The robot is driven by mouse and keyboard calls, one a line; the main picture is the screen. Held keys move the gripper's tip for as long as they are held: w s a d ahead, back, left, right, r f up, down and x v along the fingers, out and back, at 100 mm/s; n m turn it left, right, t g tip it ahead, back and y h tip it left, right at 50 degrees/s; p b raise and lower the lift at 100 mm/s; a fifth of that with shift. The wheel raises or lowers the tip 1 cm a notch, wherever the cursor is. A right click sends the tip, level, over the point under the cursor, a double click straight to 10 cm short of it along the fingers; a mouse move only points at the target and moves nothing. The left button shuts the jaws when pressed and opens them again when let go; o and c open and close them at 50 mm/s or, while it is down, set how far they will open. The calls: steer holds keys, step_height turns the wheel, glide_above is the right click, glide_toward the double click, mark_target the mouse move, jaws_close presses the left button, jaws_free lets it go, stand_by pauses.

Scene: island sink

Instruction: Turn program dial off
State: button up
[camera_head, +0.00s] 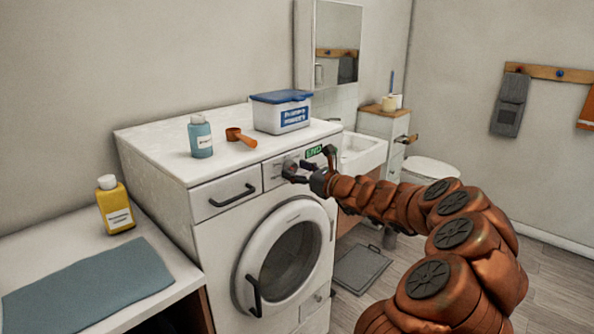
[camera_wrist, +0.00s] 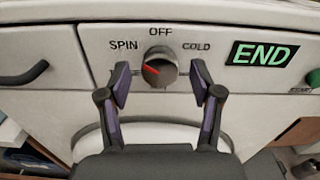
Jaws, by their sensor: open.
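The program dial (camera_wrist: 160,68) is a round grey knob on the white washing machine's front panel, centred in the wrist view. OFF is printed above it, SPIN to its left and COLD to its right. Its red mark points to the upper left, towards the SPIN side. The dial also shows in the head view (camera_head: 290,166), partly covered by my gripper. My gripper (camera_wrist: 159,80) is open, with one finger on each side of the dial. Gaps show between both fingers and the knob; nothing is held. A green display (camera_wrist: 262,54) right of the dial reads END.
The washing machine's round door (camera_head: 287,255) is below the panel, with a drawer handle (camera_head: 233,195) left of the dial. A blue bottle (camera_head: 200,137), an orange scoop (camera_head: 240,137) and a blue-lidded box (camera_head: 281,112) stand on top. A green button (camera_wrist: 314,78) is at right.

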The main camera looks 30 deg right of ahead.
steer(key=c, duration=1.1)
steer(key=shift+c, duration=0.2)
steer(key=shift+f+n+b, duration=0.1)
steer(key=shift+n+b, duration=0.2)
steer(key=shift+b, duration=0.15)
